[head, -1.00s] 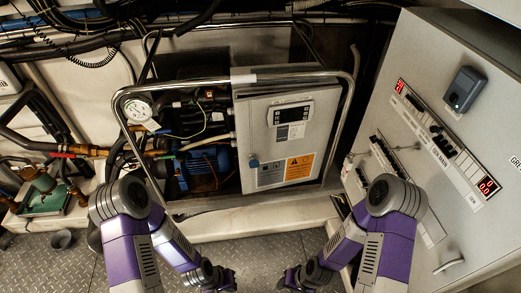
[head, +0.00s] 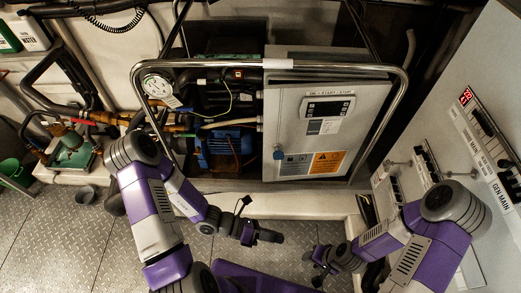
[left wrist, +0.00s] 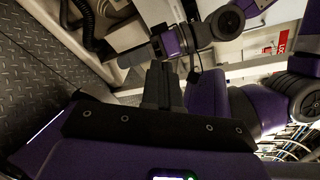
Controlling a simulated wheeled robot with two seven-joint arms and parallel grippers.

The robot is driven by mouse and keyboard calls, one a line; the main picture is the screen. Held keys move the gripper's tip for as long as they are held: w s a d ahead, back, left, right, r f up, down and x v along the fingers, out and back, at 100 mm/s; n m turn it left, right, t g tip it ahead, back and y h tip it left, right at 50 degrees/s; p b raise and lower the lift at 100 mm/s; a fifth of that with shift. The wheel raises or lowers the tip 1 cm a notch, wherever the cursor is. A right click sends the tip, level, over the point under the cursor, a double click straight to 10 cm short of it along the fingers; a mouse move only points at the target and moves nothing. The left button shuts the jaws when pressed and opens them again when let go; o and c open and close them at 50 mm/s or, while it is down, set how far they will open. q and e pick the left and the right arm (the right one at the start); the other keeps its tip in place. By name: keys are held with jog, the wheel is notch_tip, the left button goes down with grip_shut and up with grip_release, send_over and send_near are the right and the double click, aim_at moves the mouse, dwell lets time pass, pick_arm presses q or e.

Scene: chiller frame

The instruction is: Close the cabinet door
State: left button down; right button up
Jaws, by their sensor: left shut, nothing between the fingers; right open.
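The cabinet is a grey control box (head: 285,120) inside the chiller frame, in the upper middle of the head view. Its door (head: 347,125) carries a display and warning labels; I cannot tell whether it is ajar or flush. My right gripper (head: 312,267) is open and empty, lower and to the right of the left one.
A chrome tube frame (head: 220,66) arches around the chiller and passes in front of the box. A gauge (head: 157,86) and a blue motor (head: 222,143) are left of the box. A large grey switch panel (head: 435,125) stands at the right. The floor plate (head: 50,235) is clear at lower left.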

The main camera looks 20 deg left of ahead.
pick_arm(q)
jog(key=w+a+r+n+t+y, duration=0.1)
jog(key=w+a+r+n+t, duration=0.2)
jog(key=w+a+n+t, duration=0.45)
jog(key=n+t+y+b, duration=0.2)
jog(key=n+t+y, duration=0.5)
jog(key=n, duration=0.5)
send_near(268, 142)
jog(key=w+d, duration=0.2)
jog(key=d, duration=0.2)
jog(key=shift+w+a+f+m+b, duration=0.15)
jog(key=shift+w+a, duration=0.2)
jog(key=shift+w, duration=0.2)
jog(key=shift+w+a+f+m+b, duration=0.15)
jog(key=shift+w+a, duration=0.25)
jog(key=shift+w, duration=0.2)
jog(key=shift+w+a, duration=0.25)
jog(key=shift+w, duration=0.3)
